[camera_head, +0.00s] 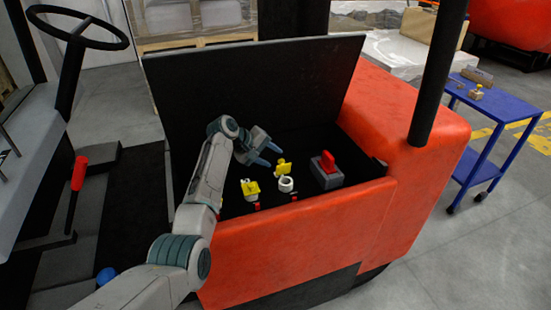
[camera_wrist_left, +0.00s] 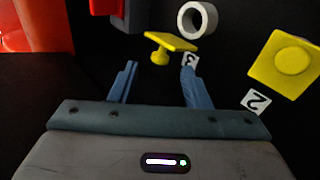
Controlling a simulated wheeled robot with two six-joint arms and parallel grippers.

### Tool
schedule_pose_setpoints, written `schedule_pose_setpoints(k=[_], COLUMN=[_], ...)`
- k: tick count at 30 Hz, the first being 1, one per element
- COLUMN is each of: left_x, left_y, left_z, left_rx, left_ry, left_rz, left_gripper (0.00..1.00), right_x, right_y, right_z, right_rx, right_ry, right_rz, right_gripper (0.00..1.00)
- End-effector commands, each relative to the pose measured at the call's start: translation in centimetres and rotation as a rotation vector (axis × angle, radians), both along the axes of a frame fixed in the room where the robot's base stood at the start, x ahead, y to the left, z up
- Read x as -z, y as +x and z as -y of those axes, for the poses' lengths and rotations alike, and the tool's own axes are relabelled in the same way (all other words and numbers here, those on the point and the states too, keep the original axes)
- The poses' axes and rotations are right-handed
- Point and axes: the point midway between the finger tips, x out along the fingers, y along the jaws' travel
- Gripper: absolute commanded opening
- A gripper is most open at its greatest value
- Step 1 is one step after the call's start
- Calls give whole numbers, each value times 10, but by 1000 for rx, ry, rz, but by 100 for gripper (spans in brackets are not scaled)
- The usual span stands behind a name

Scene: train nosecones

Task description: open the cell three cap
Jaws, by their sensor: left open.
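The cell three cap (camera_head: 284,168) is yellow and stands tilted up beside the white round opening (camera_head: 286,184) of its cell, which is uncovered. In the left wrist view the cap (camera_wrist_left: 172,42) shows its stem, beside the white ring (camera_wrist_left: 197,20) and a "3" label (camera_wrist_left: 190,61). My left gripper (camera_head: 268,155) is open and empty, just left of and above the cap; its blue fingers (camera_wrist_left: 158,74) also show in the wrist view, with the cap beyond their tips. Whether they touch it I cannot tell. My right gripper is not in view.
Another yellow cap (camera_head: 250,187) sits closed by a "2" label (camera_wrist_left: 256,101). A grey block with a red connector (camera_head: 327,165) stands to the right. The raised black lid (camera_head: 250,85) is behind, and the red compartment wall (camera_head: 300,235) is in front.

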Motion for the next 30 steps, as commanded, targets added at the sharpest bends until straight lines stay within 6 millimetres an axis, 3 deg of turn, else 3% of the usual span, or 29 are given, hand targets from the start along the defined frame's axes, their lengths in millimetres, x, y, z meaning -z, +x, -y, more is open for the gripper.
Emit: schedule_pose_setpoints(k=[9, 19, 20, 26, 30], left_x=[22, 24, 24, 24, 25], left_y=[9, 10, 10, 10, 10], left_z=[21, 22, 22, 22, 22], left_rx=[1, 0, 0, 0, 0], left_ry=[0, 1, 1, 1, 0], left_rz=[-2, 0, 0, 0, -6], left_gripper=[43, 43, 41, 2, 0], right_x=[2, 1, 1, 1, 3], right_y=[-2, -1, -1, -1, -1], right_z=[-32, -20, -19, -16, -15], right_rx=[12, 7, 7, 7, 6], right_ry=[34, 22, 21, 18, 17], right_rz=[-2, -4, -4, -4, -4], right_gripper=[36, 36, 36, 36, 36])
